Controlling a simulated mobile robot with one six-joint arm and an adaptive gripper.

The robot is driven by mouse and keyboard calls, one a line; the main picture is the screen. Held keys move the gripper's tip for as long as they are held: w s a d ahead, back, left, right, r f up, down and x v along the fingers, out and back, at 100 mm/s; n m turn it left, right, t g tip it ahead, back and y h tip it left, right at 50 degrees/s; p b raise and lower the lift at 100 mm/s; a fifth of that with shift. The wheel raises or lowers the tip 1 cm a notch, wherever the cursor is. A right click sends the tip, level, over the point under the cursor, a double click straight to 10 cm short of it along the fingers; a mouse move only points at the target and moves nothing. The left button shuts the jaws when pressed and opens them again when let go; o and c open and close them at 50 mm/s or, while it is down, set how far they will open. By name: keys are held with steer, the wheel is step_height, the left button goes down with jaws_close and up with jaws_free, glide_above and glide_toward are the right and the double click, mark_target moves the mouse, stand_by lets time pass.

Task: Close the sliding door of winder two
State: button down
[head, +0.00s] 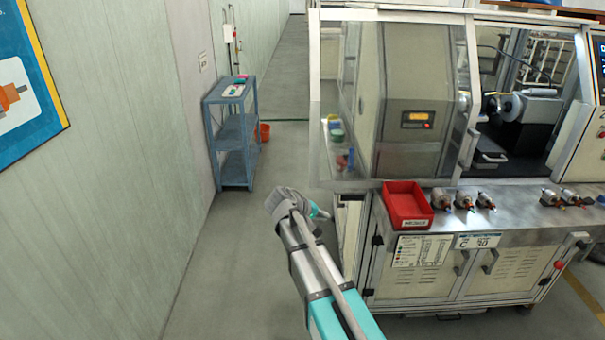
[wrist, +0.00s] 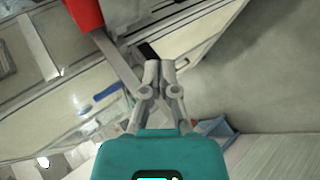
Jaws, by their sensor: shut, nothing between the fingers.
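The winder (head: 520,110) stands at the right in the head view; I cannot read a number that marks it as winder two. Its clear sliding door (head: 330,170) with a pale frame (head: 463,150) sits at the left, and the bay right of it is open. My gripper is shut and empty in the wrist view (wrist: 160,66). In the head view its fingers are hidden behind my wrist, left of the bench and apart from the door. A small dark bar (wrist: 148,52) shows just beyond the fingertips; I cannot tell whether they touch.
A red bin (head: 406,204) and several armatures (head: 466,200) lie on the bench ledge (head: 510,226). A blue shelf (head: 232,140) stands by the left wall, with an orange bucket (head: 264,132) beside it. The floor (head: 225,270) between wall and bench is clear.

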steer(key=w+a+r+n+t+h+b, duration=0.2)
steer(key=w+a+r+t, duration=0.1)
steer(key=w+a, duration=0.3)
steer(key=w+a+r+n+t+h+b, duration=0.2)
steer(key=w+a+r+t, duration=0.1)
steer(key=w+a, duration=0.4)
steer(key=a+t, duration=0.1)
steer(key=a, duration=0.2)
steer(key=shift+a+r, duration=0.3)
steer(key=shift+r, duration=0.1)
steer(key=shift+w+d, duration=0.1)
steer(key=shift+w, duration=0.1)
steer(key=s+d+x, duration=0.1)
steer(key=s+x, duration=0.1)
steer(key=x, duration=1)
steer(key=shift+w+d, duration=0.15)
steer(key=shift+d, duration=0.55)
